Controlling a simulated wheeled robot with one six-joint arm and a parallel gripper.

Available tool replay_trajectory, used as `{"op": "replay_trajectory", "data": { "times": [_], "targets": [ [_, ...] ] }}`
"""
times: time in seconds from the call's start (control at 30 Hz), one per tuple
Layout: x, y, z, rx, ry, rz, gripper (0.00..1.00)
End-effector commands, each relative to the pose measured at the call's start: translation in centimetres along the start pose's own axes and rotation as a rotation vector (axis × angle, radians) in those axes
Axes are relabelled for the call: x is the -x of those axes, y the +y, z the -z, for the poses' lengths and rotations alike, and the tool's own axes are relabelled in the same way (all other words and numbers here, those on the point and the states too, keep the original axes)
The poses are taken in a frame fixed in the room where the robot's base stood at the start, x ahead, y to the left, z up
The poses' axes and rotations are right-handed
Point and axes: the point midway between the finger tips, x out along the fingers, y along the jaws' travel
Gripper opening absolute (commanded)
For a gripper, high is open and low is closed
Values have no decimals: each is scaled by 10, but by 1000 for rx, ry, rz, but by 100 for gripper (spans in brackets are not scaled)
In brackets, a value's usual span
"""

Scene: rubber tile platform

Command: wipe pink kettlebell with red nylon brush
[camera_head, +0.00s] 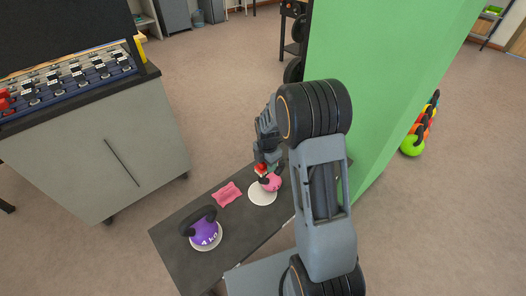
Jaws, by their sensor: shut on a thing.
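The pink kettlebell (272,183) stands on a white round mat (260,196) toward the far right of the dark platform (212,257). My gripper (262,165) is directly above and against the kettlebell in the picture, shut on the red nylon brush (261,169). Only a small red part of the brush shows between the fingers. The gripper and brush hide the kettlebell's top and handle. I cannot tell whether the brush touches the kettlebell.
A purple kettlebell (205,233) stands on another white mat at the platform's left. A pink cloth (228,194) lies between the kettlebells. A green panel (370,80) rises close behind on the right. A grey cabinet (105,150) stands left. Front-middle platform is bare.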

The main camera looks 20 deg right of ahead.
Motion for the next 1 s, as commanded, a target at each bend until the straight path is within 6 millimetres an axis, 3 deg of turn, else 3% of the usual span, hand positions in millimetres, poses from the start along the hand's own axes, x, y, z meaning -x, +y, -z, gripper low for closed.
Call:
{"op": "replay_trajectory", "data": {
  "times": [0.17, 0.23, 0.33, 1.0],
  "targets": [
    [0, 2, 12, -5, 1, 1, 18],
    [6, 3, 13, -7, 1, 2, 18],
    [32, 3, 13, -6, -1, -4, 18],
    [85, 4, 15, 1, 0, 0, 18]
  ]
}}
